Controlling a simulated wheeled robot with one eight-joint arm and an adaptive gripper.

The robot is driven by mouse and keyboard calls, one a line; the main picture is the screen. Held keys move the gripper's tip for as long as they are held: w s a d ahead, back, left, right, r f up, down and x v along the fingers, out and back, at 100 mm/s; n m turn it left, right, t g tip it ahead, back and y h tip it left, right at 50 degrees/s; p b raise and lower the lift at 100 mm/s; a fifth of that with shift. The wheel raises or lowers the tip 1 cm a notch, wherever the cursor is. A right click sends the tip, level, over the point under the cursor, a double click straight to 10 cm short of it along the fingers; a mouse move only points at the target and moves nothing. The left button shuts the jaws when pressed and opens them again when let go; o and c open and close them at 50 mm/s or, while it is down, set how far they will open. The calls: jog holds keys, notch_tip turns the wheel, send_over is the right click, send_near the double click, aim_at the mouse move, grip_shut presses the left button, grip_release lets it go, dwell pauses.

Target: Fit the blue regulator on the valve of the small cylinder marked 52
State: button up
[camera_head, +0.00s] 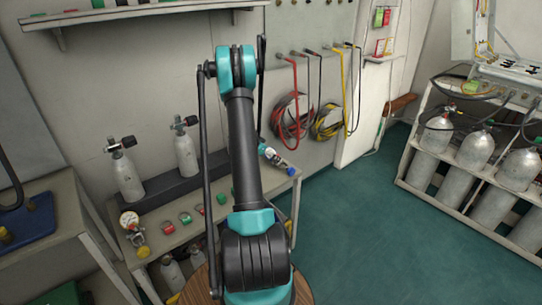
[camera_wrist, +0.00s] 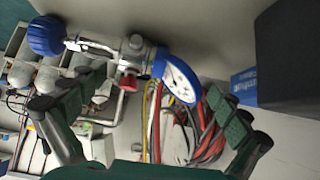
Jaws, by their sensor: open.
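The blue regulator (camera_wrist: 132,60) shows in the wrist view, with a large blue knob (camera_wrist: 45,36), a red part and a white round gauge (camera_wrist: 181,82). My gripper (camera_wrist: 155,88) is open, its fingers apart at either side below the regulator; I cannot tell whether they touch it. Two small grey cylinders with black-knobbed valves stand at the bench's back, one at left (camera_head: 127,178) and one nearer the arm (camera_head: 187,156). No number is readable.
The bench (camera_head: 170,238) carries a gauge with a yellow knob (camera_head: 143,252) and several red and green items. Red and yellow hoses (camera_head: 292,122) hang on the wall. A rack of large cylinders (camera_head: 476,150) stands at right. The green floor (camera_head: 370,220) between is clear.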

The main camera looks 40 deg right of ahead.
jog(key=v, duration=1.2)
jog(key=shift+r, duration=0.1)
dwell(0.4)
